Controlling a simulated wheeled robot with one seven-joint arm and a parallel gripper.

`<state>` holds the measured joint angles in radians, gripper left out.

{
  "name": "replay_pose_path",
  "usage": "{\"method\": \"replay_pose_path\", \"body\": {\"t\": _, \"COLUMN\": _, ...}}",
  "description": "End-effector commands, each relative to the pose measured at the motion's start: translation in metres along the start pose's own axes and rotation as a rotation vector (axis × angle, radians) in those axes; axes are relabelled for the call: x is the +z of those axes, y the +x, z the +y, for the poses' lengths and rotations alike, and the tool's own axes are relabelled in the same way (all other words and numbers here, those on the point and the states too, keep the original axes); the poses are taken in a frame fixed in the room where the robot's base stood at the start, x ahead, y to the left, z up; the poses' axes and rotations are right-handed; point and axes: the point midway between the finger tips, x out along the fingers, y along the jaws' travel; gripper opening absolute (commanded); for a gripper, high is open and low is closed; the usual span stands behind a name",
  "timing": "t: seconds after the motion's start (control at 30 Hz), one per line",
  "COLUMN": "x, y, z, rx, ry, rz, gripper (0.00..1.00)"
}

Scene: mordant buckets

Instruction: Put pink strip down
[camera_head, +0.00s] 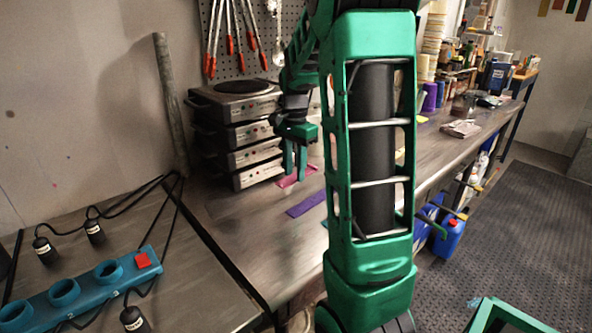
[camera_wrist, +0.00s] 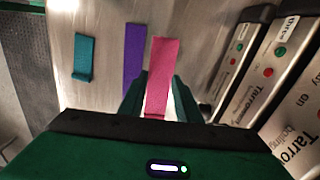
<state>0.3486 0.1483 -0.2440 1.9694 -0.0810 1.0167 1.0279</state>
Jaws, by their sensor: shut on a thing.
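The pink strip (camera_wrist: 161,62) is between the two green fingers of my gripper (camera_wrist: 158,100), which is shut on its near end. In the wrist view the strip reaches forward from the fingers, beside a purple strip. In the head view the pink strip (camera_head: 297,175) shows low by the bench top, at the fingertips of my gripper (camera_head: 294,172). I cannot tell whether it touches the bench. The purple strip (camera_head: 306,203) lies flat on the bench, and shows left of the pink one in the wrist view (camera_wrist: 134,55).
A teal strip (camera_wrist: 84,57) lies left of the purple strip. A stack of hot plates (camera_head: 238,135) stands close to the gripper, at the right in the wrist view. A blue holder with round cups (camera_head: 85,287) lies on the left table. Bare bench (camera_head: 250,215) lies left of the strips.

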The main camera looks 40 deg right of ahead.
Motion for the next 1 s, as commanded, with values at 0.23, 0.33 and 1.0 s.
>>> {"method": "replay_pose_path", "body": {"t": 0.23, "x": -0.019, "y": 0.027, "z": -0.039, "rx": 0.002, "ry": -0.001, "rz": -0.001, "gripper": 0.09}}
{"method": "replay_pose_path", "body": {"t": 0.33, "x": -0.018, "y": 0.043, "z": -0.039, "rx": 0.003, "ry": -0.001, "rz": -0.002, "gripper": 0.09}}
{"method": "replay_pose_path", "body": {"t": 1.0, "x": -0.018, "y": 0.064, "z": -0.038, "rx": 0.0, "ry": 0.0, "rz": 0.0, "gripper": 0.09}}
